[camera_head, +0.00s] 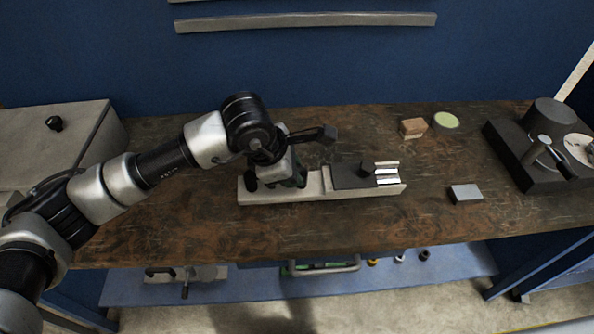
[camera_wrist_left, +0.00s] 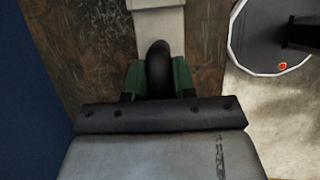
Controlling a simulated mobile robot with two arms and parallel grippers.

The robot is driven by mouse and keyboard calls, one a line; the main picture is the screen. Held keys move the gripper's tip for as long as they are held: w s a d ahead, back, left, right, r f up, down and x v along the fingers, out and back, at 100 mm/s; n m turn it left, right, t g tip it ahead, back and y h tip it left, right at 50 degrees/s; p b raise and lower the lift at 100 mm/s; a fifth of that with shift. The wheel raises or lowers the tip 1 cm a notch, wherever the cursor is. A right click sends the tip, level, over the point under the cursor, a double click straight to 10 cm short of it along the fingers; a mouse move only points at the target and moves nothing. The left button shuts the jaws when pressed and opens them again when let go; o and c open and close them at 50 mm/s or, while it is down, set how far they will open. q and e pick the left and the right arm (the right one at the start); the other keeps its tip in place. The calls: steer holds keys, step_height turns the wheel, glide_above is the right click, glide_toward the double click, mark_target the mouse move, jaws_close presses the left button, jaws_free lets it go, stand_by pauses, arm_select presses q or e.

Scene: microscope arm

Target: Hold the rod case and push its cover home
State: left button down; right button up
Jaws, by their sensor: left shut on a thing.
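The rod case (camera_head: 312,188) is a long pale holder lying on the wooden bench, and its pale body also shows at the top of the left wrist view (camera_wrist_left: 158,22). A dark grey cover (camera_head: 348,178) with a black knob (camera_head: 367,168) lies over its right part. Bright rods (camera_head: 387,176) show uncovered at the right end. My left gripper (camera_head: 293,182) is at the case's left part. In the left wrist view its green fingers (camera_wrist_left: 158,78) are shut on a black rounded handle (camera_wrist_left: 158,62). The grip itself is partly hidden. My right gripper is in neither view.
A grey block (camera_head: 466,193) lies right of the case. A wooden block (camera_head: 412,127) and a round pale-green-topped dish (camera_head: 445,122) stand behind. A dark microscope-like device (camera_head: 540,150) stands far right, a grey box (camera_head: 60,135) far left. Bench in front of the case is clear.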

mark_target(258, 186)
arm_select(q)
steer(key=shift+w+a+f+b, duration=0.4)
steer(key=shift+a+f+b, duration=0.65)
steer(key=shift+a+b, duration=0.1)
steer(key=shift+w+a+f+b, duration=0.45)
steer(key=shift+a+f+b, duration=0.55)
steer(key=shift+a+b, duration=0.15)
steer(key=shift+w+a+f+b, duration=0.4)
steer(key=shift+a+f+b, duration=0.65)
steer(key=shift+a+b, duration=0.1)
steer(key=shift+f+b, duration=0.3)
steer(key=shift+f, duration=0.05)
